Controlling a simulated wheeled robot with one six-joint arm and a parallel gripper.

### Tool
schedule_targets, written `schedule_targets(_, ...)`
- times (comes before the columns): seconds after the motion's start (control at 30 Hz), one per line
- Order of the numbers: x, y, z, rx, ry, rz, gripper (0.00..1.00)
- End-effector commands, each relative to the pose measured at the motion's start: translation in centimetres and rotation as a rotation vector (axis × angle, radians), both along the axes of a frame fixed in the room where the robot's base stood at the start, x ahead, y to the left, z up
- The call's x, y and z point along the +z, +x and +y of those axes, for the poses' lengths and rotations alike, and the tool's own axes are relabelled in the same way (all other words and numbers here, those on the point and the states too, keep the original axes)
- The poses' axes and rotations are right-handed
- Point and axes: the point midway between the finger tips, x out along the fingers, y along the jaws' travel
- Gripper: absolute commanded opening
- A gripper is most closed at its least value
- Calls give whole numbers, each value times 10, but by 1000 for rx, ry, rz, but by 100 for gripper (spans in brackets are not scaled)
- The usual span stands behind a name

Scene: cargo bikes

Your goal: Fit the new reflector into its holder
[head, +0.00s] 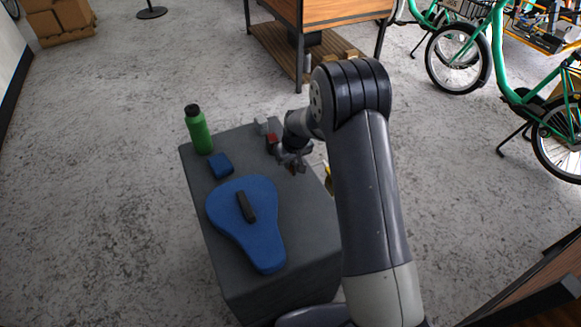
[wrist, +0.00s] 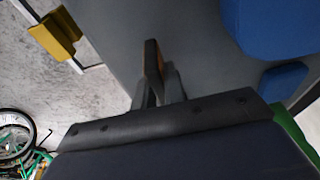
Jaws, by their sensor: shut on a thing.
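My gripper (head: 290,160) is low over the right side of the grey stand's top, shut on a small, thin reflector. The reflector (wrist: 152,62) stands up between the two fingers in the wrist view, with an orange face and a dark edge. In the head view only a small reddish bit of it shows at the fingertips. A small grey block (head: 262,126) and a red piece (head: 271,141) sit near the stand's far edge, beside my wrist. I cannot tell whether either is the holder; no holder shows clearly in the wrist view.
The grey stand (head: 312,240) carries a blue saddle-shaped pad (head: 262,238) with a black bar (head: 246,206), a blue block (head: 220,164) and a green bottle (head: 198,132). A yellow part (wrist: 55,35) sticks out beyond its edge. A wooden workbench (head: 325,12) and green bikes stand beyond.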

Motion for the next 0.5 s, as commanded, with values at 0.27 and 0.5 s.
schedule_targets(0.27, 19, 0, 0, 0, 0, -1, 0)
schedule_targets(0.5, 33, 0, 0, 0, 0, -1, 0)
